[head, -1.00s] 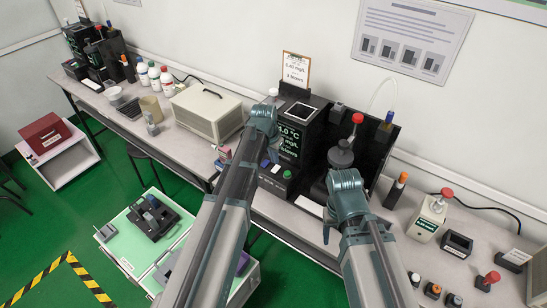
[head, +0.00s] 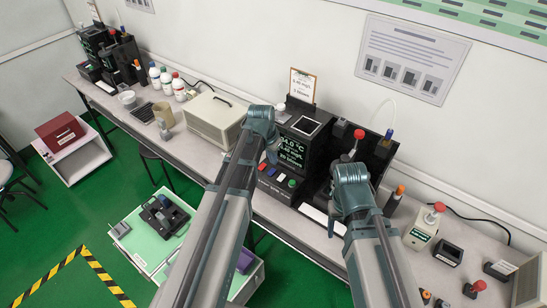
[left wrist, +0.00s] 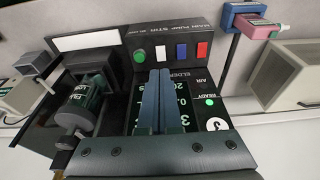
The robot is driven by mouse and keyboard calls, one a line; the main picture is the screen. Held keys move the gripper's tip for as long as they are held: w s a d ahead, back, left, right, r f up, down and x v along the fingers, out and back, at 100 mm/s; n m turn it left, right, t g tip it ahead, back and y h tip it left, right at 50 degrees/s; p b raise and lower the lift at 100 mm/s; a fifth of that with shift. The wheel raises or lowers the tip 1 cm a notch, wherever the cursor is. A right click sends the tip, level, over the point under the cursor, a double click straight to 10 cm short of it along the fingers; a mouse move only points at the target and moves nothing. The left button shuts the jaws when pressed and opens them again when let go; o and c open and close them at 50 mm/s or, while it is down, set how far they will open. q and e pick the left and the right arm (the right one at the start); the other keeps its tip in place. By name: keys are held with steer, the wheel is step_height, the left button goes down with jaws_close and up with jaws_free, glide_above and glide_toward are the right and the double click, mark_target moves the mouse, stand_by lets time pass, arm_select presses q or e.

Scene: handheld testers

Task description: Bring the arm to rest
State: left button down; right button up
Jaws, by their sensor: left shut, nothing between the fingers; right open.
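My left gripper (head: 271,154) is in front of the black tester station (head: 305,130) with the green-lit screen, above the bench. In the left wrist view its two blue-grey fingers (left wrist: 155,92) are closed together with nothing between them, overlapping the station's screen and pointing toward its button panel (left wrist: 170,50). My right gripper (head: 332,220) hangs from the right wrist at the front of the bench, right of the station. It is open, and its fingers are mostly hidden by the wrist.
Small testers, including a white one with a red knob (head: 421,228), stand right of my right arm. A pale green cart top (head: 130,235) stands below left.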

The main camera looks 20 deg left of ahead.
arm_select(q)
steer(key=s+d+g+y, duration=0.1)
steer(key=s+d, duration=0.6)
steer(key=s, duration=0.3)
steer(key=s+d+f+g+y, duration=0.1)
steer(key=s+d+g, duration=0.1)
steer(key=s+d, duration=0.5)
steer(key=s, duration=0.3)
arm_select(e)
steer(key=shift+f, duration=0.3)
arm_select(q)
steer(key=shift+a, duration=0.1)
